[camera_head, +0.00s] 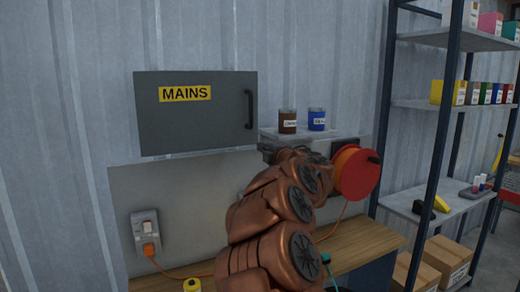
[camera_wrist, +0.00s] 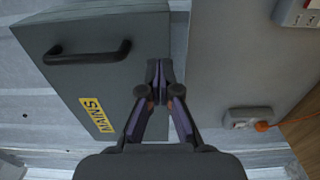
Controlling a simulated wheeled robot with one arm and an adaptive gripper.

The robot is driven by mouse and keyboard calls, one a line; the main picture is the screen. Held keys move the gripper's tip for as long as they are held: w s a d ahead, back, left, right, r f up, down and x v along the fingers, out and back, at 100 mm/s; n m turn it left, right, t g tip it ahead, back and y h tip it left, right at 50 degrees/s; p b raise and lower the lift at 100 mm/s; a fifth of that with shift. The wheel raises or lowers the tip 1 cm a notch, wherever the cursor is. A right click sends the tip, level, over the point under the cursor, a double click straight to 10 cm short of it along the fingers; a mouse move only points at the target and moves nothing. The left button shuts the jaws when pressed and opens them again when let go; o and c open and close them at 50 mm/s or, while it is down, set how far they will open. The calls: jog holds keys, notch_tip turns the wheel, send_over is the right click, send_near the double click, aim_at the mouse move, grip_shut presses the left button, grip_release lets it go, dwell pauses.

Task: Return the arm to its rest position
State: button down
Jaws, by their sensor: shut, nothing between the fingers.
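My arm (camera_head: 275,215), copper-brown and jointed, reaches up from the bottom middle of the head view toward the wall. Its end is just below and right of the grey MAINS box (camera_head: 195,112), in front of the small wall shelf. In the wrist view my gripper (camera_wrist: 159,75) is shut with its fingertips together and nothing between them. Behind the fingers are the MAINS door (camera_wrist: 95,75), with its black handle (camera_wrist: 88,54) at upper left, and a grey panel (camera_wrist: 235,65) on the right. I cannot tell whether the fingers touch the door.
A brown tin (camera_head: 288,121) and a blue tin (camera_head: 317,119) stand on the wall shelf. An orange-red cable reel (camera_head: 356,172) is close right of my arm. A wooden bench (camera_head: 360,247) lies below. A shelving rack (camera_head: 440,103) with boxes stands at right. A socket (camera_head: 147,232) is lower left.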

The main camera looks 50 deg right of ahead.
jog(key=shift+b+v, duration=0.45)
jog(key=shift+v, duration=2.4)
jog(key=shift+w, duration=0.1)
